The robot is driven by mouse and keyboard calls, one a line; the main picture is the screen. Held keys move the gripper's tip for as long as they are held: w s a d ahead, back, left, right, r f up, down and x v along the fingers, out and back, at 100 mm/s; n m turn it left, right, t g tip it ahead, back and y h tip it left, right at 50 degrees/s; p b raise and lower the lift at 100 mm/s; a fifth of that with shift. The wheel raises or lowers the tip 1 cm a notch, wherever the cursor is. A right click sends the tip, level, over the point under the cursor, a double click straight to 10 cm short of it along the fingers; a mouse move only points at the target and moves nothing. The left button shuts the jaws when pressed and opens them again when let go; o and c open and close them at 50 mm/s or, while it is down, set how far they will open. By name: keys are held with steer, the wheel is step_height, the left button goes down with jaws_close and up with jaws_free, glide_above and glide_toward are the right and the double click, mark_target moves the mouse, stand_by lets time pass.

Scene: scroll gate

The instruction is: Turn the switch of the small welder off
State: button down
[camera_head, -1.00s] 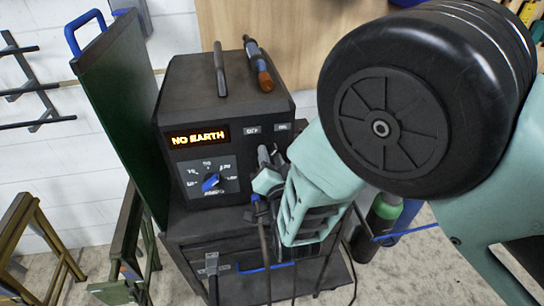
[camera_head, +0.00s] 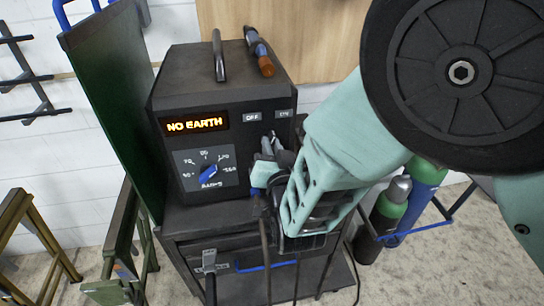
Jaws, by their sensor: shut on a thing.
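The small welder (camera_head: 165,105) is a dark box on a cart, with a lit orange display (camera_head: 194,124) reading "NO EARTH". A blue dial knob (camera_head: 208,170) sits below the display, inside a printed scale. At the panel's upper right are an "OFF" label (camera_head: 251,117) and an "ON" label (camera_head: 283,114). The grey switch (camera_head: 271,136) shows just below and between these labels, partly covered by my gripper. My gripper (camera_head: 266,160) is at the panel's right side, with its fingers shut on the switch. The switch's lower part is hidden.
A green panel (camera_head: 105,110) stands close on the welder's left. Gas cylinders (camera_head: 390,205) stand to the right, behind my arm. A handle (camera_head: 219,57) and an orange-tipped tool (camera_head: 258,50) are on the welder's top. Cables hang below my gripper.

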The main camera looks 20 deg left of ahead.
steer(key=n+b, duration=0.6)
steer(key=n, duration=0.6)
steer(key=shift+f+b, duration=0.1)
steer(key=shift+b, duration=0.2)
stand_by(0.3)
steer(key=c, duration=1.5)
jaws_free()
steer(key=shift+o, duration=0.2)
steer(key=b+v, duration=0.5)
steer(key=v, duration=1.2)
steer(key=shift+s, duration=0.25)
